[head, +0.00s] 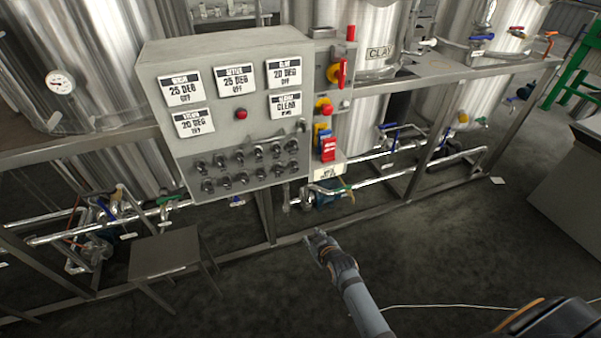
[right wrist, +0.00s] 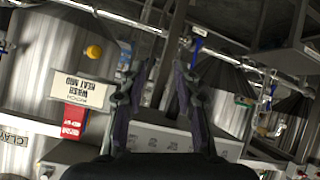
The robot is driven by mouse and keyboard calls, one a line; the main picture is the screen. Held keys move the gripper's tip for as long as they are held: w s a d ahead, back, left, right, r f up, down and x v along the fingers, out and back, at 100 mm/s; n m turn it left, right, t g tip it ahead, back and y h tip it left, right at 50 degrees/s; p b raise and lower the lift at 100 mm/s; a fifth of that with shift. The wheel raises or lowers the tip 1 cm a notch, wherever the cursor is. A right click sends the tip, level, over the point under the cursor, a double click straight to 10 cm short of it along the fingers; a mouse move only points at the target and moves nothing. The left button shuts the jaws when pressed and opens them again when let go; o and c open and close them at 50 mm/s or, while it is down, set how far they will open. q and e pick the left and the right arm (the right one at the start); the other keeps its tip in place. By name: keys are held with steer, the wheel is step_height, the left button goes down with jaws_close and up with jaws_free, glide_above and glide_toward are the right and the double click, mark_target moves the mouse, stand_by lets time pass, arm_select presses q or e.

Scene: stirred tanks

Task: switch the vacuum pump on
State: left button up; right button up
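The grey control panel (head: 225,115) shows in the head view with several white label cards, a red button (head: 241,114) and rows of dark knobs (head: 240,163). A narrow switch column at its right carries a red rotary handle (head: 337,73) and a red-on-yellow knob (head: 325,107). I cannot read which control is marked for the vacuum pump. A blue pump-like unit (head: 328,192) sits low behind the frame. My right gripper (head: 317,238) is below and in front of the panel, apart from it. In the right wrist view its fingers (right wrist: 157,70) are spread and empty. My left gripper is not seen.
Steel tanks (head: 90,60) stand behind a metal frame with pipes (head: 390,175). A small metal stool (head: 165,252) stands at lower left. A grey box (head: 570,185) is at right. In the right wrist view, a white label plate (right wrist: 82,90) hangs near a yellow knob (right wrist: 94,52).

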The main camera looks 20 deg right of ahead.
steer(key=w+r+n+t+b, duration=0.1)
steer(key=w+r+t+b, duration=0.15)
steer(key=w+r, duration=0.45)
steer(key=n+t+b, duration=0.1)
steer(key=t+b, duration=0.2)
steer(key=t, duration=0.1)
glide_toward(296, 148)
steer(key=w, duration=0.9)
steer(key=shift+f+p, duration=0.1)
steer(key=shift+p, duration=0.25)
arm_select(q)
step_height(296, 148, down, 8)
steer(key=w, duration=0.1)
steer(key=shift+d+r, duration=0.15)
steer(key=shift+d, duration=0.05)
arm_select(e)
steer(key=shift+c, duration=0.4)
steer(key=shift+a, duration=0.1)
jaws_close()
